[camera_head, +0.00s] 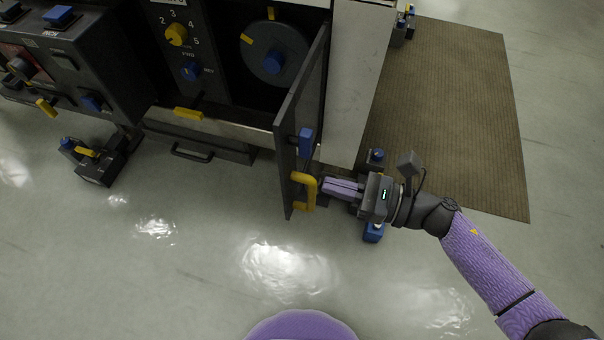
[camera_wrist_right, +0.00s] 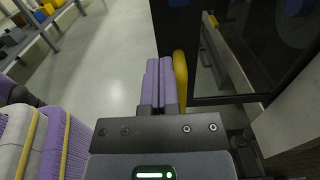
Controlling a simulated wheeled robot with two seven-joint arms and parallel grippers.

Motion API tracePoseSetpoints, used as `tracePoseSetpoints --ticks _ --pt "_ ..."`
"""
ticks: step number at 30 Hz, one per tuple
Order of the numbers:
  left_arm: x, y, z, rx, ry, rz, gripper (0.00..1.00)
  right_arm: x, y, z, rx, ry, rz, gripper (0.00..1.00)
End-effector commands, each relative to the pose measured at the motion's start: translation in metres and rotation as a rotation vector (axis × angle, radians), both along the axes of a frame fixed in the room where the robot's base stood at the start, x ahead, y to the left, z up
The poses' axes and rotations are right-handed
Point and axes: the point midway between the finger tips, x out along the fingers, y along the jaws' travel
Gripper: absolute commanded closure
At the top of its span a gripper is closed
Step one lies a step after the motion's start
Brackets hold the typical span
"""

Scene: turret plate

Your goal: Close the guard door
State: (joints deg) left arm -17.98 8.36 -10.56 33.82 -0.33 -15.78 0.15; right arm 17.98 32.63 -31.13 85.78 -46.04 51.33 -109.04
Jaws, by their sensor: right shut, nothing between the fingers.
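The guard door (camera_head: 300,125) stands swung open from the machine's front, roughly edge-on in the head view. It has a yellow handle (camera_head: 309,192) and a blue latch (camera_head: 306,141) on its outer face. My right gripper (camera_head: 326,187) is shut and empty, its purple fingers right beside the yellow handle on the door's right side. In the right wrist view the shut fingers (camera_wrist_right: 158,85) lie just left of the yellow handle (camera_wrist_right: 180,80); whether they touch it, I cannot tell. The door panel (camera_wrist_right: 178,30) rises behind. My left gripper is not in view.
The open machine compartment (camera_head: 225,50) shows a round grey disc (camera_head: 280,65) and a panel with a yellow knob (camera_head: 176,34). A control console (camera_head: 75,75) stands at the left. A brown mat (camera_head: 445,120) lies at the right.

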Motion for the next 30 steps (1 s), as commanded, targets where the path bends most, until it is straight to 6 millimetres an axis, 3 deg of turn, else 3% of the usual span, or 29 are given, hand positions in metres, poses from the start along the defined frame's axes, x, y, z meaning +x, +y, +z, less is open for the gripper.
tracePoseSetpoints --ticks 6,10,30 --pt "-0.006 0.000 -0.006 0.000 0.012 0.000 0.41 0.012 0.040 -0.002 0.001 0.001 0.000 1.00" --pt "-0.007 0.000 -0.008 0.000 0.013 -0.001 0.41 0.016 0.053 -0.002 0.000 0.003 -0.002 1.00" --pt "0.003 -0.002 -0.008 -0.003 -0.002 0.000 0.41 0.016 0.060 0.000 0.002 0.005 -0.050 1.00"
